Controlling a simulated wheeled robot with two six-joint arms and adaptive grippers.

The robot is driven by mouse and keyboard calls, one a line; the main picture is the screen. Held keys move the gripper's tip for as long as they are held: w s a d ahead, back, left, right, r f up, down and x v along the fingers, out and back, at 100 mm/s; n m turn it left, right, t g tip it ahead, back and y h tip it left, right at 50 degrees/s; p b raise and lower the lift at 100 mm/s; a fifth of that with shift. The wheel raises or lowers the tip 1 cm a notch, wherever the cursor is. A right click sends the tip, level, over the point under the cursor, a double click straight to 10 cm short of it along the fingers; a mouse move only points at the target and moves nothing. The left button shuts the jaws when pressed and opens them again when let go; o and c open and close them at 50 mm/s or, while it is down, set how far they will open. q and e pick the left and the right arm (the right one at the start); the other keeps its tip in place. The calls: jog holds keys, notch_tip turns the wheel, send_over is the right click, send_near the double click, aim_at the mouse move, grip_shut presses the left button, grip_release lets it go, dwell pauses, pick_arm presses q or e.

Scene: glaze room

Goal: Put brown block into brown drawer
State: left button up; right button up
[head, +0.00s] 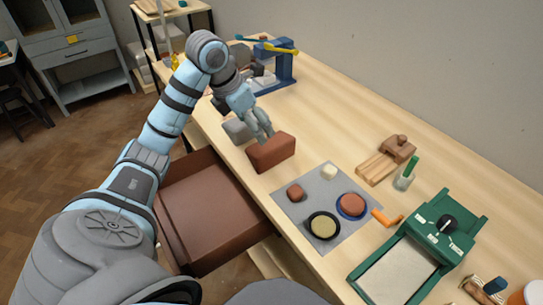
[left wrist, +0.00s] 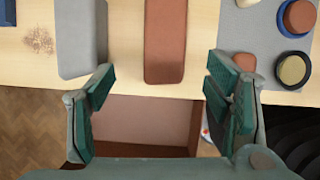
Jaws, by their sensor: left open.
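A brown block (head: 271,152) lies on the table near its front edge; it also shows in the left wrist view (left wrist: 166,40). A brown drawer (head: 205,215) is pulled out below the table edge; its visible inside looks empty, and part of it shows in the left wrist view (left wrist: 188,122). My left gripper (head: 264,128) is open and empty, at the far side of the brown block in the head view. In the left wrist view its spread fingers (left wrist: 160,88) are either side of the block's near end, apart from it. My right gripper is in neither view.
A grey block (head: 237,129) lies beside the brown block. A grey mat (head: 300,215) holds a small brown piece (head: 295,193), a pale piece and two round dishes. A wooden tool (head: 386,160), orange-handled tool and green device (head: 446,226) stand right. A blue stand (head: 284,66) is farther back.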

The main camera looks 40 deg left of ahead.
aim_at(267, 144)
pick_arm(q)
jog(key=x, duration=1.3)
jog(key=shift+w+d, duration=0.1)
jog(key=shift+d, duration=0.2)
jog(key=shift+r, duration=0.15)
grip_shut()
